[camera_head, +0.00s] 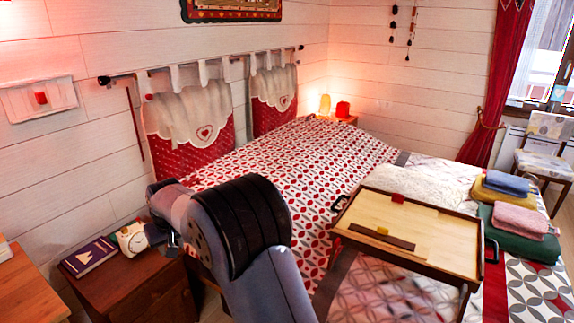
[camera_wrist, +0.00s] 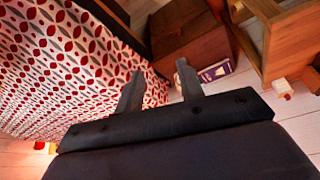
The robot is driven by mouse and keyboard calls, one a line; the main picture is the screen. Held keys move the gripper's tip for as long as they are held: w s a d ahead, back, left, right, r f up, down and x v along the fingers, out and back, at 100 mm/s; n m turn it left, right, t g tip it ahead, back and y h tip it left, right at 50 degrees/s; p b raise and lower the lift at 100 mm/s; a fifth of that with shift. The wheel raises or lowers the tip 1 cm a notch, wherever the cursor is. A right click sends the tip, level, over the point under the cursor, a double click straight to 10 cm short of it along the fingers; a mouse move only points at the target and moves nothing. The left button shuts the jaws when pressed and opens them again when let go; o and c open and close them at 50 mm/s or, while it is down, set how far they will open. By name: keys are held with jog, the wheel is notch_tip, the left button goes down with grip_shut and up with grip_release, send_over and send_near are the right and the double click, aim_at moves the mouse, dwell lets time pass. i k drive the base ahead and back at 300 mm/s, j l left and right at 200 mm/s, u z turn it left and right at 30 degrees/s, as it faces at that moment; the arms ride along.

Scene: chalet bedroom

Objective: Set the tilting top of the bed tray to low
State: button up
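The bed tray (camera_head: 440,262) stands on its legs on the bed, in the right half of the head view. Its light wood top (camera_head: 440,232) looks about level with the dark frame; I cannot tell its exact tilt setting. A dark strip (camera_head: 375,236) with a small yellow piece (camera_head: 382,230) lies along the near left part of the top, and a small red piece (camera_head: 397,198) sits at the far edge. My gripper (camera_wrist: 158,88) is open and empty, its two fingers apart. In the head view it is mostly hidden behind my arm, near the nightstand, well left of the tray.
The patterned bed (camera_head: 310,165) left of the tray is clear.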

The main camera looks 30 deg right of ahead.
aim_at(411, 222)
jog(key=i+z, duration=0.15)
jog(key=z, duration=0.3)
jog(key=i+z, duration=0.2)
jog(key=z, duration=0.25)
jog(key=i+z, duration=0.15)
jog(key=z, duration=0.3)
jog(key=i+j+z, duration=0.15)
jog(key=z, duration=0.3)
jog(key=i+j+z, duration=0.1)
jog(key=z, duration=0.2)
jog(key=i+j+z, duration=0.25)
